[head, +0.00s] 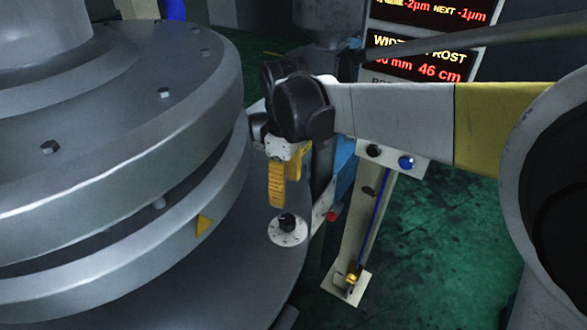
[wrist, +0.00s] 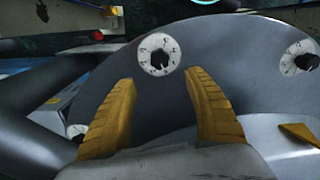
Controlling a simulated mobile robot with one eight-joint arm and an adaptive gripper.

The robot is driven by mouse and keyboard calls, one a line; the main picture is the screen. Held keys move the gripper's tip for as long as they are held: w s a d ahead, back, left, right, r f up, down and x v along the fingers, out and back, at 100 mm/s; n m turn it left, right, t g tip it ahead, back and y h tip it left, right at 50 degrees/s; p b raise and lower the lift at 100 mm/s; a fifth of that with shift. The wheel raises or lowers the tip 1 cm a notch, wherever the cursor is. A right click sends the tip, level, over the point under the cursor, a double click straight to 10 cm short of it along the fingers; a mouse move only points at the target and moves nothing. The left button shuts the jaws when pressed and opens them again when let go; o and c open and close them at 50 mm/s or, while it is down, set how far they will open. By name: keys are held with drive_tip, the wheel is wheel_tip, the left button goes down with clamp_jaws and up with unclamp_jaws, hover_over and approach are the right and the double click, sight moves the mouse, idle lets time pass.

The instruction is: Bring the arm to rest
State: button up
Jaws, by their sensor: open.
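My gripper (head: 284,180) has yellow fingers and hangs at the end of my arm, above the grey round base plate near the middle of the head view. In the wrist view my gripper (wrist: 162,105) is open, with its fingers apart and nothing between them. A white dial with a black knob (head: 287,230) sits on the plate just below the fingers in the head view. In the wrist view a dial (wrist: 159,58) shows beyond the fingertips, apart from them. My arm reaches in from the right.
A large grey flanged machine (head: 150,120) fills the left side. A post with a panel of knobs (head: 380,200) stands right of my gripper. A lit display (head: 425,55) is behind. Green floor (head: 440,235) is open at the right. Another dial (wrist: 301,57) sits right in the wrist view.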

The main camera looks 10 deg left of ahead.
drive_tip(key=shift+d, duration=0.1)
drive_tip(key=s+d+r+m+t, duration=0.1)
drive_tip(key=s+d+m, duration=0.3)
drive_tip(key=d, duration=0.6)
drive_tip(key=s+d+r+m+t, duration=0.1)
drive_tip(key=s+d+m+t, duration=0.3)
drive_tip(key=d, duration=0.5)
drive_tip(key=s+d+r+m+t, duration=0.1)
drive_tip(key=s+d+m+t, duration=0.1)
drive_tip(key=s+d+m, duration=0.2)
drive_tip(key=d+m, duration=0.3)
drive_tip(key=d, duration=0.3)
drive_tip(key=shift+d+m+t, duration=0.3)
drive_tip(key=shift+m, duration=0.1)
